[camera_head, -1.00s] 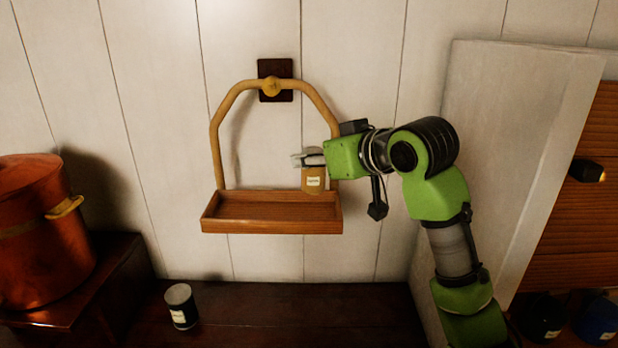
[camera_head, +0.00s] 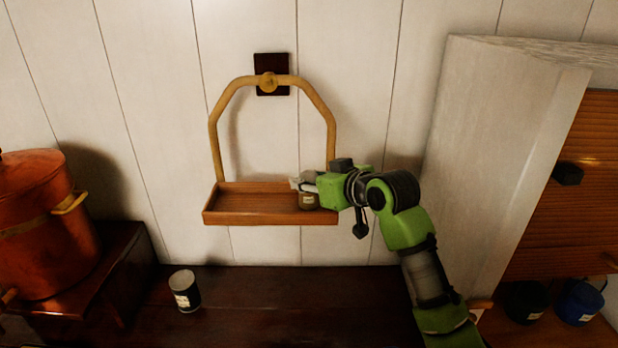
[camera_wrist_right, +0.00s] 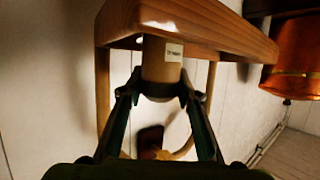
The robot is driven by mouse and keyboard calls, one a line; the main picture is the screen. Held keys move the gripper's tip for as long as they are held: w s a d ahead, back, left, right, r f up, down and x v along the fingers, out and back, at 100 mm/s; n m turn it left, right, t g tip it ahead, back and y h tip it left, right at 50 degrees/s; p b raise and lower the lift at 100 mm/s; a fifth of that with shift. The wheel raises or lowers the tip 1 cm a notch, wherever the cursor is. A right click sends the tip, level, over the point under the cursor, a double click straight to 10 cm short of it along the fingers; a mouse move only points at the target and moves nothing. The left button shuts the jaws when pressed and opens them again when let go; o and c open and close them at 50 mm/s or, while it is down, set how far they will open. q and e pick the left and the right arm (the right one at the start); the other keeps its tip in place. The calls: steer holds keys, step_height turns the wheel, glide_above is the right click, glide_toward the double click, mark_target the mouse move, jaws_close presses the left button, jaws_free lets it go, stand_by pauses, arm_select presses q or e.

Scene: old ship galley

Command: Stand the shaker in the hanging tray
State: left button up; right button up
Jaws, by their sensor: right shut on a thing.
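The shaker (camera_head: 308,201) is a small tan cylinder with a white label. My right gripper (camera_head: 305,183) is shut on it at the right end of the hanging tray (camera_head: 255,219). The tray is a shallow wooden box hung from a tan looped handle on the wall. In the right wrist view the shaker (camera_wrist_right: 161,62) sits between my right fingertips (camera_wrist_right: 160,90), and its far end meets the tray's edge (camera_wrist_right: 215,38) in the picture. I cannot tell whether it touches the tray floor. My left gripper is out of view.
A copper pot (camera_head: 40,225) is at the left. A white panel (camera_head: 500,150) and wooden cabinet stand at the right. The tray's left part is empty.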

steer(key=shift+f, duration=0.1)
steer(key=o, duration=1.2)
steer(key=shift+s+d+r+b, duration=0.2)
steer(key=shift+s+b, duration=0.05)
steer(key=shift+b, duration=0.05)
steer(key=b+v, duration=0.4)
steer(key=v, duration=0.7)
steer(key=shift+s+r+b, duration=0.1)
steer(key=shift+s+b, duration=0.1)
steer(key=shift+b, duration=0.2)
